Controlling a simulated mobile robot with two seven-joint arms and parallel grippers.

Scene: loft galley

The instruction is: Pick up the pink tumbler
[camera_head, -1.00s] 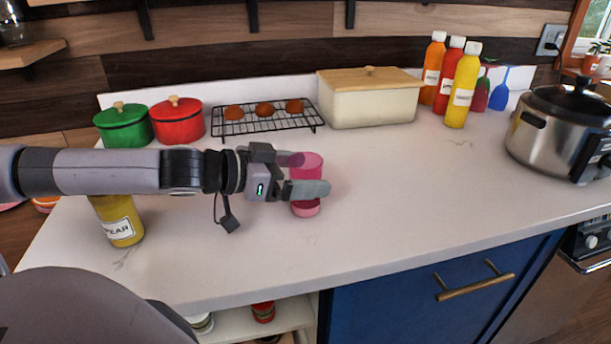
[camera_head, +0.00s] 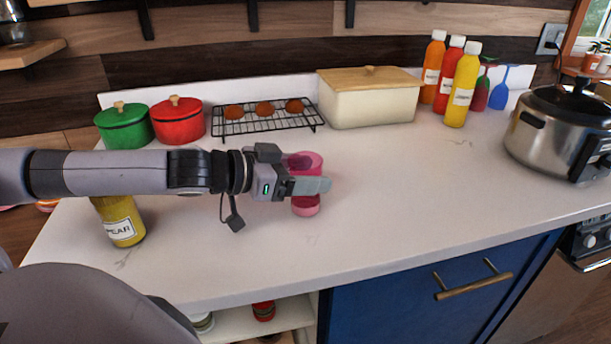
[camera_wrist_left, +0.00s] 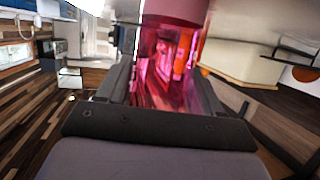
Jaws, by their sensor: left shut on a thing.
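The pink tumbler (camera_head: 307,207) is translucent and stands upright on the white counter in the head view. My left gripper (camera_head: 305,178) comes in from the left and is shut on the tumbler at mid-height, with a finger across its front. The tumbler's rim shows above the finger and its base below it. In the left wrist view the pink tumbler (camera_wrist_left: 178,65) fills the space between the fingers. My right gripper is in neither view.
A yellow bottle (camera_head: 122,228) stands under my left arm. Behind are green (camera_head: 123,130) and red (camera_head: 178,124) pots, a cooling rack (camera_head: 250,124) and a cream box (camera_head: 370,105). Bottles (camera_head: 462,90) and a steel cooker (camera_head: 555,140) stand right. The counter's middle right is clear.

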